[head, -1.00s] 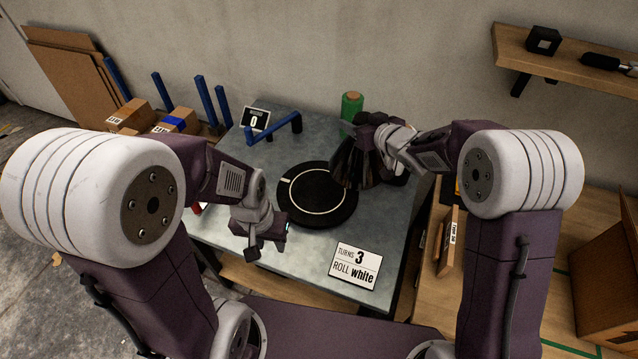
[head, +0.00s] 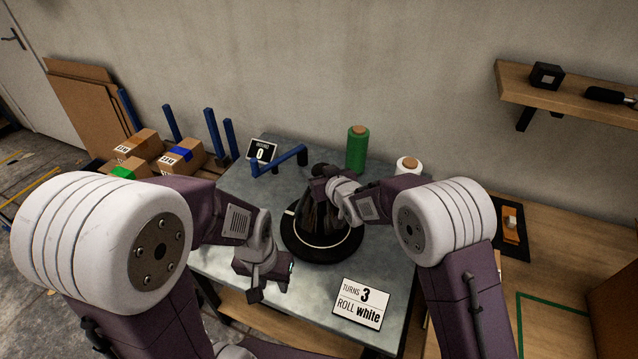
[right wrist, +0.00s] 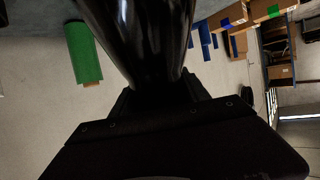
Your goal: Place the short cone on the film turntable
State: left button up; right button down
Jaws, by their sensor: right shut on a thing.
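The black cone (head: 317,216) is over the black film turntable (head: 345,248), which has a white ring on its top. Whether the cone's base touches the turntable cannot be told. My right gripper (head: 326,180) is shut on the cone near its top. In the right wrist view the glossy black cone (right wrist: 145,40) fills the upper middle, between the fingers. My left gripper (head: 272,285) hangs empty over the table's left front, apart from the turntable; its jaw opening is not clear.
A green film roll (head: 357,148) and a white roll (head: 408,166) stand at the table's back. A blue crank bar (head: 280,162) and a counter showing 0 (head: 262,151) are back left. Cartons stand left.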

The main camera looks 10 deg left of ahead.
notch_tip(320, 180, down, 4)
jog(key=shift+f, duration=0.1)
jog(key=c, duration=0.6)
grip_release()
jog(key=shift+o, duration=0.2)
jog(key=v, duration=1.2)
